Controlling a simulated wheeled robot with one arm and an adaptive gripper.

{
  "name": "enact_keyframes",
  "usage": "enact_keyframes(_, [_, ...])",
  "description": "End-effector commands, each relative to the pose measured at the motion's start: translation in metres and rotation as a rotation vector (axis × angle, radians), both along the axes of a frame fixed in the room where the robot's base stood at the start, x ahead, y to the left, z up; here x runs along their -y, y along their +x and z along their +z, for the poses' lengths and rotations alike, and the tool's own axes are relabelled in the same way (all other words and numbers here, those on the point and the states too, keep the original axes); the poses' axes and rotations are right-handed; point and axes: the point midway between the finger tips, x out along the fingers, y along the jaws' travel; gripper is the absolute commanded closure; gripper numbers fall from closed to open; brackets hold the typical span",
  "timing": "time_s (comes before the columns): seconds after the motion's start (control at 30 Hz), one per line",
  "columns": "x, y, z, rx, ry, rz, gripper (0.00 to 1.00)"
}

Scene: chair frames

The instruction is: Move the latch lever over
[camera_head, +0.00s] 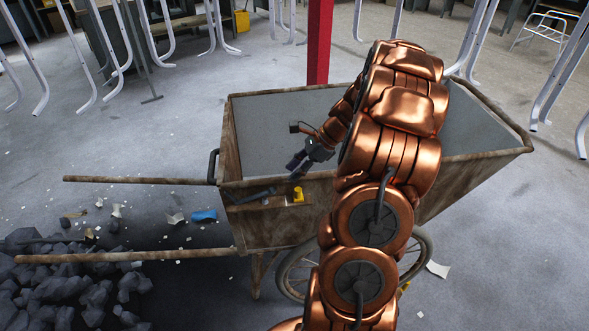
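A cart (275,226) with worn wooden sides stands in the middle of the camera_head view. On its near side is a small plate with a dark bar (255,196) and a short yellow piece (298,195). They look like the latch, but I cannot tell which part is the lever. My gripper (293,170) is dark and hangs at the cart's near rim, just above the yellow piece. Its two fingers look spread with nothing between them. I see no clear contact with the latch. My copper arm hides the right part of the cart's near side.
Two wooden handles (130,180) stick out left from the cart. Dark rubble (60,290) lies at lower left, with scraps and a blue piece (204,216) nearby. A red post (319,45) stands behind. Bent pale chair frames (115,55) hang around the back.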

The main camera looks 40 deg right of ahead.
Motion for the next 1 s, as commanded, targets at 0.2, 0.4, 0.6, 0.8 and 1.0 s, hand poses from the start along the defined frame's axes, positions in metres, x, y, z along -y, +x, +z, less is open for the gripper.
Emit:
enact_keyframes(0.2, [-0.011,0.006,-0.018,-0.002,0.004,0.004,0.62])
enact_keyframes(0.4, [-0.024,0.015,-0.038,-0.002,0.003,0.004,0.62])
enact_keyframes(0.6, [-0.038,0.022,-0.061,-0.007,0.004,0.009,0.62])
enact_keyframes(0.8, [-0.042,0.026,-0.063,-0.006,0.003,0.006,0.66])
enact_keyframes(1.0, [-0.041,0.027,-0.062,-0.004,0.002,0.004,0.86])
